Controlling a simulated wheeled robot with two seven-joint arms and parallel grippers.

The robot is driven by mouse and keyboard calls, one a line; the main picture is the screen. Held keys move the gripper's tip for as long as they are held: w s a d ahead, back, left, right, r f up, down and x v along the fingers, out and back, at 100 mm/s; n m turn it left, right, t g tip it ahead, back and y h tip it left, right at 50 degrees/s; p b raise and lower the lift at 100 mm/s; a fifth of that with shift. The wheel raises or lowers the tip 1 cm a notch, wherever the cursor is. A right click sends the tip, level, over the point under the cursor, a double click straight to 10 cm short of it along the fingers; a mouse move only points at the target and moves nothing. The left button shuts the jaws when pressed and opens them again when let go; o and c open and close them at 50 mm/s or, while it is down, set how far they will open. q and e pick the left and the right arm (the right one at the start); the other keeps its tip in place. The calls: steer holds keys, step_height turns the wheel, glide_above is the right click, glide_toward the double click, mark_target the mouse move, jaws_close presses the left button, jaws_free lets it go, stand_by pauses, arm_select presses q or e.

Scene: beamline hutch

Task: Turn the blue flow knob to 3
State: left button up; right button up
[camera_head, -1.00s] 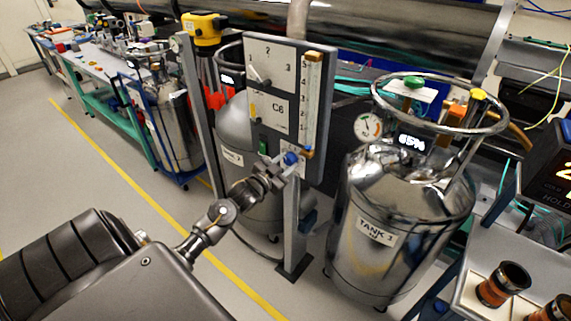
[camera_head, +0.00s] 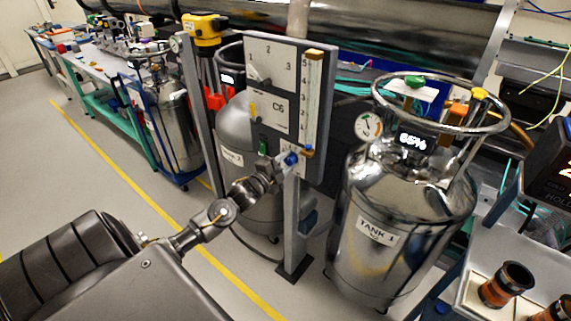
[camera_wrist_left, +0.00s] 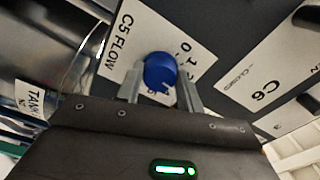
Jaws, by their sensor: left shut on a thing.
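The blue flow knob (camera_head: 291,158) sits low on the grey upright panel (camera_head: 322,115). In the left wrist view the round blue knob (camera_wrist_left: 160,72) is on a white label (camera_wrist_left: 122,50) reading "C5 FLOW", with small scale digits partly hidden beside it. A small pale mark shows on the knob's near side; I cannot tell which number it points to. My left gripper (camera_head: 283,163) is at the knob, and in the wrist view its two fingers (camera_wrist_left: 160,88) are on either side of the knob, shut on it. My right gripper is not in view.
Above the knob are a dial plate (camera_head: 270,62) numbered 1 to 3, a C6 label (camera_head: 278,107) and a vertical scale (camera_head: 310,100). A steel tank labelled TANK 1 (camera_head: 400,235) stands close at right. Open floor (camera_head: 130,185) lies at left.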

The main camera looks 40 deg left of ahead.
arm_select(q)
steer(key=shift+f+m, duration=0.1)
steer(key=shift+m, duration=0.3)
steer(key=o, duration=1)
steer(key=s+b, duration=0.2)
steer(key=s, duration=0.8)
steer(key=shift+s, duration=0.4)
steer(key=shift+d, duration=0.1)
